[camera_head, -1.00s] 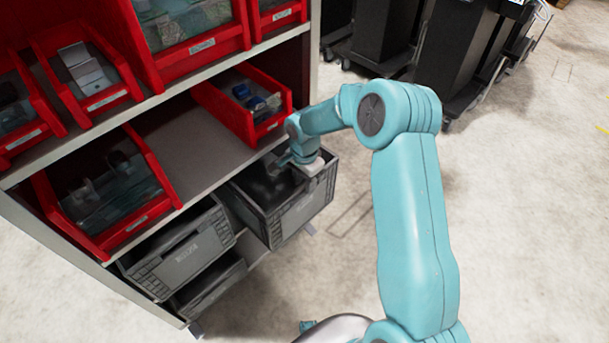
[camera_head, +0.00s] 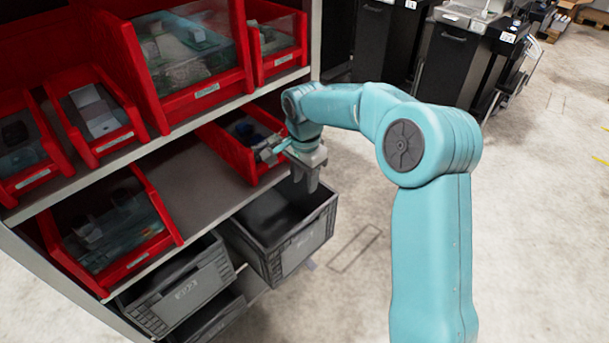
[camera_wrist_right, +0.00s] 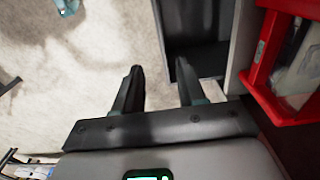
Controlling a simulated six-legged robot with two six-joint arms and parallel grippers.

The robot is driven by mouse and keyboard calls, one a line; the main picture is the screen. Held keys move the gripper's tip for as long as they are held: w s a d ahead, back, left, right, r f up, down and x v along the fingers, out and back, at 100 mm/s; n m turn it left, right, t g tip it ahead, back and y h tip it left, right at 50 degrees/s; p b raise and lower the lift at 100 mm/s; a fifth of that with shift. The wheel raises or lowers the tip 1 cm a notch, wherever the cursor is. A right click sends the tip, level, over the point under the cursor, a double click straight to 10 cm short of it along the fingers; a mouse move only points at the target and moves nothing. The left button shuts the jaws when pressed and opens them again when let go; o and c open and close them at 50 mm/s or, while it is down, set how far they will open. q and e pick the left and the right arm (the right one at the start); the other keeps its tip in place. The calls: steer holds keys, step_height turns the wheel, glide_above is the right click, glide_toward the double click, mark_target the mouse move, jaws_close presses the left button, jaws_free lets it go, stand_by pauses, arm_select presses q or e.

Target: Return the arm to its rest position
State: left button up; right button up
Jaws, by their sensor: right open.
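My right arm (camera_head: 432,240) is teal and reaches in from the lower right of the head view, bent at the elbow. My right gripper (camera_head: 306,180) hangs above the pulled-out grey crate (camera_head: 300,247), near the shelf front. In the right wrist view the gripper (camera_wrist_right: 160,80) has its two dark fingers apart with nothing between them. The grey crate (camera_wrist_right: 205,58) also shows there, beyond the right finger. My left gripper is not in view.
A red bin (camera_head: 238,158) on the shelf stands close beside the gripper. More red bins (camera_head: 108,262) and another grey crate (camera_head: 180,290) fill the rack to the left. Black cabinets (camera_head: 450,65) stand behind. Bare floor (camera_head: 540,200) lies to the right.

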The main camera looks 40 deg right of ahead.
stand_by(0.5)
arm_select(q)
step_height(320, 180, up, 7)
steer(key=p, duration=0.6)
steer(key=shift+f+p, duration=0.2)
steer(key=shift+p, duration=0.1)
arm_select(e)
steer(key=s+a+f+n+y, duration=0.2)
steer(key=s+a+f+n, duration=0.5)
steer(key=s+a+f, duration=0.3)
steer(key=s+a+f+n+y, duration=0.2)
steer(key=s+a+f+n, duration=0.5)
steer(key=a, duration=0.7)
steer(key=s+f, duration=0.2)
steer(key=s, duration=0.2)
steer(key=shift+f+n, duration=0.4)
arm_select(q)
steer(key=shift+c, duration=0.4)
